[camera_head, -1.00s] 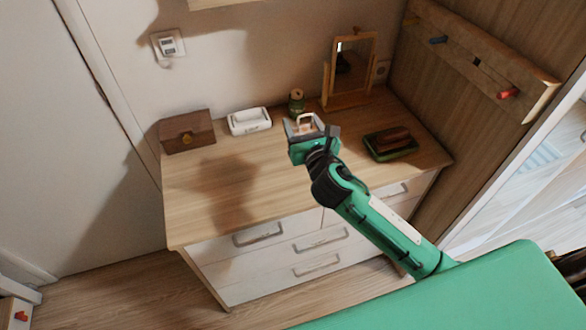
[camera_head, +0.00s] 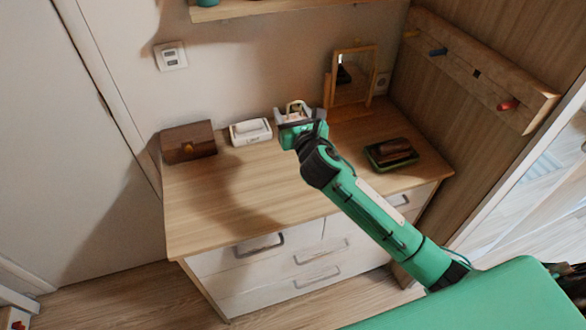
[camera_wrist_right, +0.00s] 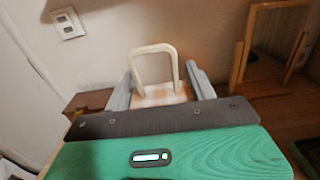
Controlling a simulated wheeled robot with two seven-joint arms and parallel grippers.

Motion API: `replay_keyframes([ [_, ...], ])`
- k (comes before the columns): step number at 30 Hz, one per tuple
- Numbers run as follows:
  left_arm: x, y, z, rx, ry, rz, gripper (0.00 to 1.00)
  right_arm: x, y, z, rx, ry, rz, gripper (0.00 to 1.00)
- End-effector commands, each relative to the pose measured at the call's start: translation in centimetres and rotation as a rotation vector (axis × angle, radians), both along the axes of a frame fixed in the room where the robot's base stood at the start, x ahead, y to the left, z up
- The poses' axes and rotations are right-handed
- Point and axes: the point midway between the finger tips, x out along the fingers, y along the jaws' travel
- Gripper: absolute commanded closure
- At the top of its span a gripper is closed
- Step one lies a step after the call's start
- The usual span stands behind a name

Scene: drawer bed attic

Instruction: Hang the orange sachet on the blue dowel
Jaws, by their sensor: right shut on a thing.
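My right gripper (camera_head: 296,116) is shut on the orange sachet (camera_wrist_right: 163,95), above the back of the dresser top. In the right wrist view the sachet is an orange-and-white checked piece between the two grey fingers (camera_wrist_right: 160,88), with a stiff cream loop standing up above it. In the head view the sachet is small and mostly hidden by the gripper. The blue dowel (camera_head: 438,52) sticks out of a wooden rail on the right wall, well to the right of the gripper and apart from it. My left gripper is not in view.
The rail (camera_head: 475,65) also bears a red dowel (camera_head: 508,105) and a yellow one (camera_head: 411,34). On the dresser (camera_head: 230,210) stand a brown box (camera_head: 188,142), a white container (camera_head: 250,131), a mirror (camera_head: 352,78) and a green tray with a brush (camera_head: 391,154). A shelf (camera_head: 260,8) hangs above.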

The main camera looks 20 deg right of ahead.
Motion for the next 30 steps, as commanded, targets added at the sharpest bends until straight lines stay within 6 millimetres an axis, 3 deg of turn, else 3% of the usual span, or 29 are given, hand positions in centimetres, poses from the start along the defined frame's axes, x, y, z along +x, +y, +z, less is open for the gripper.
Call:
replay_keyframes([
  [3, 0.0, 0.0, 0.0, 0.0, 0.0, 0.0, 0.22, -0.1, 0.1, -3.6, 0.004, 0.008, -0.001, 0.67],
  [12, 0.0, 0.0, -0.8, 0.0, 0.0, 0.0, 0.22, -0.1, 0.1, -11.0, 0.006, 0.004, -0.001, 0.67],
  [30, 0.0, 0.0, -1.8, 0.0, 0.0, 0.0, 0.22, 0.0, 0.0, -17.0, 0.002, 0.001, -0.001, 0.67],
])
